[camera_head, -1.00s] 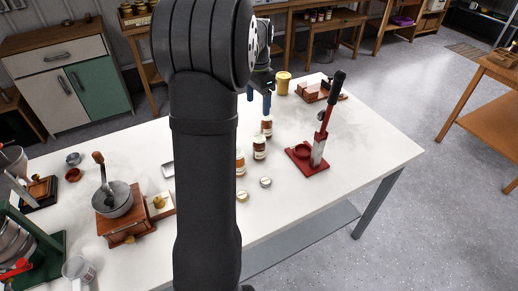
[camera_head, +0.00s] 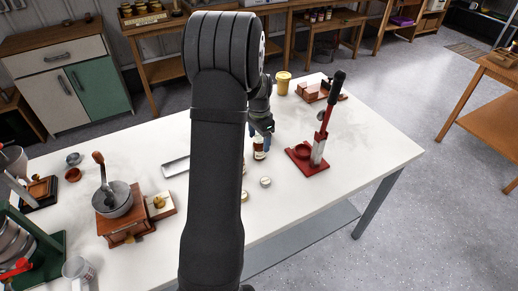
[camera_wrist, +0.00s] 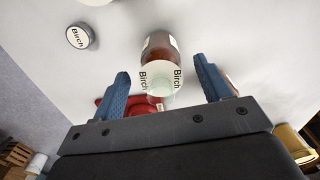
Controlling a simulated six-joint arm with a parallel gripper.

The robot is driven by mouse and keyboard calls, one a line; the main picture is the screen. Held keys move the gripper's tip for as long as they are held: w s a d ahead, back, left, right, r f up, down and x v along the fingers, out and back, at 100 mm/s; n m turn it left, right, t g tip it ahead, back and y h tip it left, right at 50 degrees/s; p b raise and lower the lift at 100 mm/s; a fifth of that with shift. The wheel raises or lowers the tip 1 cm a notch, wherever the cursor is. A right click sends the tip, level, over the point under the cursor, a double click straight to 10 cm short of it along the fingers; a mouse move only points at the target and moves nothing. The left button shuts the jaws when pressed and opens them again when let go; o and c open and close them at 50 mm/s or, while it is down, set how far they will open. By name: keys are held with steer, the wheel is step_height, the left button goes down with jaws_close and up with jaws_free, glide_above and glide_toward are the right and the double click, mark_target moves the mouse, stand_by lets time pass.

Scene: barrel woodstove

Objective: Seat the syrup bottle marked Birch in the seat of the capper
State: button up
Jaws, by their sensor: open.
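The syrup bottle marked Birch (camera_wrist: 160,48) is amber with a pale label and stands between my open fingers in the wrist view, with space on both sides. In the head view a bottle (camera_head: 260,152) shows just below my gripper (camera_head: 261,130). My gripper also shows in the wrist view (camera_wrist: 162,67), open and empty. The red capper (camera_head: 319,150), with its upright black-handled lever and round red seat (camera_head: 302,151), stands to the right of my gripper. Part of its red base shows in the wrist view (camera_wrist: 112,104), behind the left finger.
A cap marked Birch (camera_wrist: 80,37) lies left of the bottle. In the head view pale caps (camera_head: 265,182) lie on the white table (camera_head: 345,190). Another amber thing is partly hidden behind my right finger. A yellow tub (camera_head: 283,83) stands at the back.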

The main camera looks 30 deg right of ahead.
steer(key=shift+f, duration=0.6)
steer(key=c, duration=1.2)
steer(key=shift+r, duration=0.15)
